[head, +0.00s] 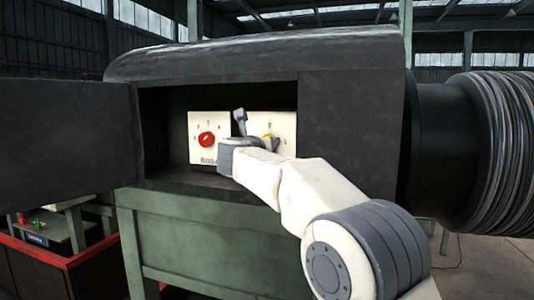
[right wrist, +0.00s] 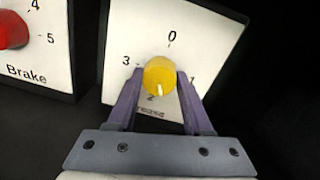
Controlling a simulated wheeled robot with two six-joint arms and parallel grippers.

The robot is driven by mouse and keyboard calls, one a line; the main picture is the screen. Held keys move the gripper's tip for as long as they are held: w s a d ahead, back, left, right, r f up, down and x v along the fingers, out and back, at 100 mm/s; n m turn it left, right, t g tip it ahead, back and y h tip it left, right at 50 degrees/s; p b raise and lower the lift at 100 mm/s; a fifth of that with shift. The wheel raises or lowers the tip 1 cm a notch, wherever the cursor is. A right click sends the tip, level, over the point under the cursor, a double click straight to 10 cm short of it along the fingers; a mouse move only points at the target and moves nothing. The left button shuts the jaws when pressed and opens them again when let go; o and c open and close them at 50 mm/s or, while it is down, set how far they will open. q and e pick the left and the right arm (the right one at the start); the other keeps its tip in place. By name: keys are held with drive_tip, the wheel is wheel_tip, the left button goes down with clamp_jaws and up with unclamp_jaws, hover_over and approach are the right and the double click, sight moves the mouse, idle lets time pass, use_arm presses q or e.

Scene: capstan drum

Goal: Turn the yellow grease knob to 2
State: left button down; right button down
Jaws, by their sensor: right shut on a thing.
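The yellow grease knob (right wrist: 160,77) sits on a white dial panel (right wrist: 205,30) marked 0, 1, 2 and 3. Its white pointer mark faces down in the right wrist view, close to the 2 and slightly to its right. My right gripper (right wrist: 160,80) is shut on the yellow knob, with one purple finger on each side. In the head view only a bit of the yellow knob (head: 267,137) shows behind my right wrist. The panel's lower label is partly hidden. My left gripper is not in view.
A white Brake panel (head: 197,125) with a red knob (head: 206,139) stands left of the grease panel. Both are inside a dark recess in the housing (head: 350,110). An open dark door (head: 65,135) stands at the left, and a cable-wound drum (head: 500,140) at the right.

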drive_tip(key=shift+f+m+b, duration=0.15)
drive_tip(key=shift+m+b, duration=0.55)
drive_tip(key=shift+m, duration=0.4)
drive_tip(key=shift+f+m+b, duration=0.15)
drive_tip(key=shift+m+b, duration=0.5)
drive_tip(key=shift+m, duration=0.45)
drive_tip(key=shift+c, duration=1.5)
unclamp_jaws()
drive_tip(key=shift+r, duration=0.1)
drive_tip(key=shift+r, duration=0.1)
drive_tip(key=b+v, duration=0.2)
drive_tip(key=v, duration=0.8)
drive_tip(key=shift+s+a, duration=0.15)
drive_tip(key=shift+s, duration=0.1)
